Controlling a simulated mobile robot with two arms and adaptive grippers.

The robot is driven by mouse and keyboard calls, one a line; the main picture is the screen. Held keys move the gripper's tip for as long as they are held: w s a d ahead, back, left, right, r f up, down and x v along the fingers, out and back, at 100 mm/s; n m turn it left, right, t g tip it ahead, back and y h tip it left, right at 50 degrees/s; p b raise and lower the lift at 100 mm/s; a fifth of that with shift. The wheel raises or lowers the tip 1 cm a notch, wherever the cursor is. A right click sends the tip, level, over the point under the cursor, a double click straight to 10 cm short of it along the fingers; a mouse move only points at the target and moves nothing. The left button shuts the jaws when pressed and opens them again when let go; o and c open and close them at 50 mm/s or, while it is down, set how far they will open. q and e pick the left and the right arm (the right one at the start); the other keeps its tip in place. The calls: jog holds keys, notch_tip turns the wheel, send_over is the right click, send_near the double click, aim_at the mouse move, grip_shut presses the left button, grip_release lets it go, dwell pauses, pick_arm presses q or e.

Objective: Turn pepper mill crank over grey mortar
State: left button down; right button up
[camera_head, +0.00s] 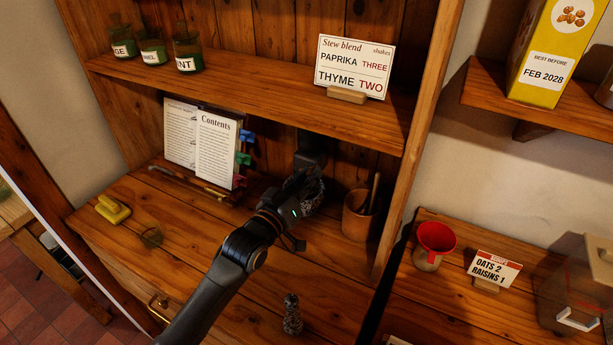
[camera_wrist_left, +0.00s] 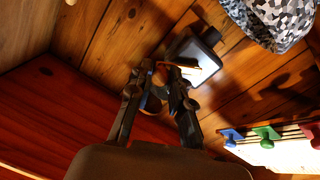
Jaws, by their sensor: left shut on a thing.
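A dark block, apparently the pepper mill (camera_head: 311,150), is on the back boards under the shelf. In the left wrist view the dark mill (camera_wrist_left: 198,52) has a pale shiny face and a thin bar towards my fingertips. My left gripper (camera_head: 296,190) is in front of and below the mill. In the left wrist view its fingers (camera_wrist_left: 160,75) are close together on a small piece, apparently the crank, mostly hidden. A speckled grey bowl, apparently the mortar (camera_wrist_left: 272,18), is beside the mill; my gripper mostly hides it in the head view. My right gripper is not in view.
A brown pot (camera_head: 358,215) with a wooden handle stands right of my gripper. An open book (camera_head: 216,150) with coloured clips leans left. A small speckled piece (camera_head: 292,314) stands in front. The shelf (camera_head: 250,97) hangs above.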

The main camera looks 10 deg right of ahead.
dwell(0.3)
pick_arm(q)
jog(key=c, duration=1.2)
grip_release()
jog(key=v, duration=1.2)
jog(key=shift+s+d+f, duration=0.1)
